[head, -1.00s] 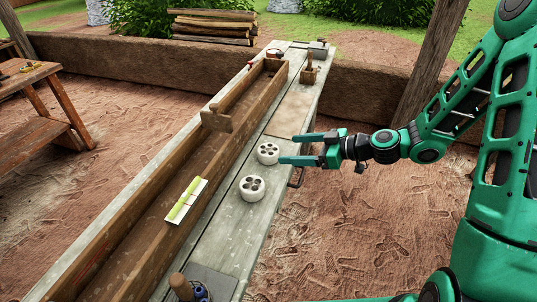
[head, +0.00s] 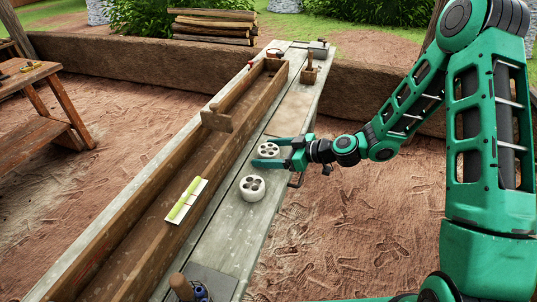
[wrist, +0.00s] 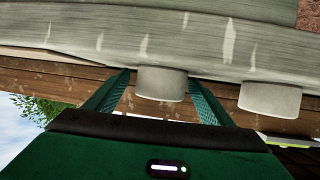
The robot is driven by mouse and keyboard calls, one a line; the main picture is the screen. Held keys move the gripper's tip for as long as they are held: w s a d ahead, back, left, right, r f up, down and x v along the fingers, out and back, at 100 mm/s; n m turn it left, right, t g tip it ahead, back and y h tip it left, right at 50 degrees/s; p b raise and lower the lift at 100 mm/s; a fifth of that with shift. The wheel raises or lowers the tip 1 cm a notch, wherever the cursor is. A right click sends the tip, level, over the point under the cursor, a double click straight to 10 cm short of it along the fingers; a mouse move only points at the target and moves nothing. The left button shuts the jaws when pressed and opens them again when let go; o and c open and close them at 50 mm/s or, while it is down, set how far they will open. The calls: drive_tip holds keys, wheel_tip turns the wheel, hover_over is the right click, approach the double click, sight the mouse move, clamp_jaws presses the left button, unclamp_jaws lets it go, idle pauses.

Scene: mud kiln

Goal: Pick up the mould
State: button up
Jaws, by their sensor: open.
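Two white round pieces with dark holes in their tops, which look like the moulds, stand upright on the grey bench. The farther mould (head: 267,150) lies between the fingers of my gripper (head: 262,152), which is open around it. In the wrist view, where the scene is upside down, this mould (wrist: 162,83) sits between the two spread fingers (wrist: 158,92), with a gap showing on the left. The nearer mould (head: 252,188) stands outside the fingers; it also shows at the right of the wrist view (wrist: 270,98).
A long wooden trough (head: 150,231) runs along the bench (head: 228,230) left of the moulds, with a pale card holding a yellow-green strip (head: 186,200) on it.

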sight(269, 149)
drive_tip(key=shift+c, duration=0.5)
drive_tip(key=c, duration=1.2)
drive_tip(key=shift+r, duration=0.15)
wheel_tip(269, 149, up, 10)
drive_tip(key=shift+f, duration=0.15)
drive_tip(key=w+d+m+t+h, duration=0.2)
drive_tip(key=d+m, duration=0.1)
drive_tip(key=d, duration=0.6)
drive_tip(key=w+d+m+t+h, duration=0.1)
drive_tip(key=d+m+t+h, duration=0.1)
drive_tip(key=d, duration=0.8)
drive_tip(key=w+d+f+m+t+h, duration=0.1)
drive_tip(key=d+m+h, duration=0.3)
drive_tip(key=d, duration=0.5)
drive_tip(key=shift+w+d+t, duration=0.2)
drive_tip(key=shift+w+t, duration=0.6)
drive_tip(key=shift+t, duration=0.1)
